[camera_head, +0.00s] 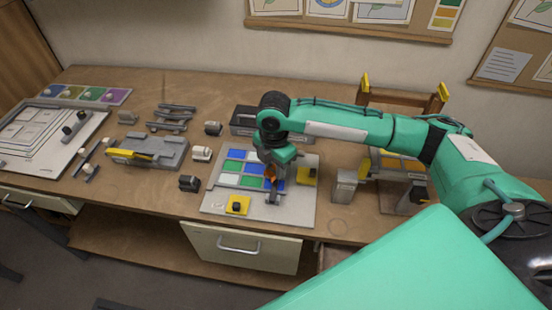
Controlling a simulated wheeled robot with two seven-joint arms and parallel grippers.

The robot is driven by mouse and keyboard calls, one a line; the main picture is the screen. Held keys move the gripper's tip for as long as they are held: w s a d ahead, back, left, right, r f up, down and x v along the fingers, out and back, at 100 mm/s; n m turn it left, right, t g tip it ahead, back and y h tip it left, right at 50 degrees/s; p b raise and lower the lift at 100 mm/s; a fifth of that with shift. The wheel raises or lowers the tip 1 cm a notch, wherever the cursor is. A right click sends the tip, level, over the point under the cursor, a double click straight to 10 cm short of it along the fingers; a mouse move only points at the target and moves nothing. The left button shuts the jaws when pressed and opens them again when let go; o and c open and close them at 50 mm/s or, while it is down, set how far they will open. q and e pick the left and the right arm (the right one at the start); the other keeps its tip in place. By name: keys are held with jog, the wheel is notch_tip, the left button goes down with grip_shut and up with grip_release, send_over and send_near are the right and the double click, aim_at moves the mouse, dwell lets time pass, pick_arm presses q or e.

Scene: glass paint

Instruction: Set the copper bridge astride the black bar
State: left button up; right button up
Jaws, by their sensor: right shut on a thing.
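My right gripper (272,196) comes down over the light board (302,205) that carries blue, green and white glass panes (228,167). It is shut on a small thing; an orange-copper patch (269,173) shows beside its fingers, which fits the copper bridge. The gripper hides most of that piece, and I cannot tell whether it touches the board. I cannot make out the black bar for certain; the arm and gripper cover part of the panes. My left gripper is not in view.
Yellow blocks with dark knobs (237,205) sit at the board's front edge and right side (307,176). A grey fixture with a yellow bar (145,153), small blocks and tools stand left. A wooden frame with yellow posts (401,98) stands right. The front edge is close.

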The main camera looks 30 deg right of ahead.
jog(key=n, duration=0.2)
jog(key=w+d+n, duration=0.1)
jog(key=n, duration=0.1)
jog(key=shift+w+d+f+n, duration=0.1)
jog(key=shift+f+n, duration=0.1)
jog(key=shift+n, duration=0.2)
jog(key=shift+w+d+f+n+p, duration=0.15)
jog(key=shift+w+n+p, duration=0.15)
jog(key=shift+n, duration=0.9)
jog(key=shift+d+f+b, duration=0.1)
jog(key=shift+f+b, duration=1.15)
jog(key=shift+b, duration=0.1)
jog(key=shift+p, duration=0.6)
jog(key=shift+w+f, duration=0.1)
jog(key=shift+f, duration=0.4)
jog(key=shift+f+p, duration=0.25)
jog(key=shift+p, duration=0.2)
jog(key=shift+f, duration=0.15)
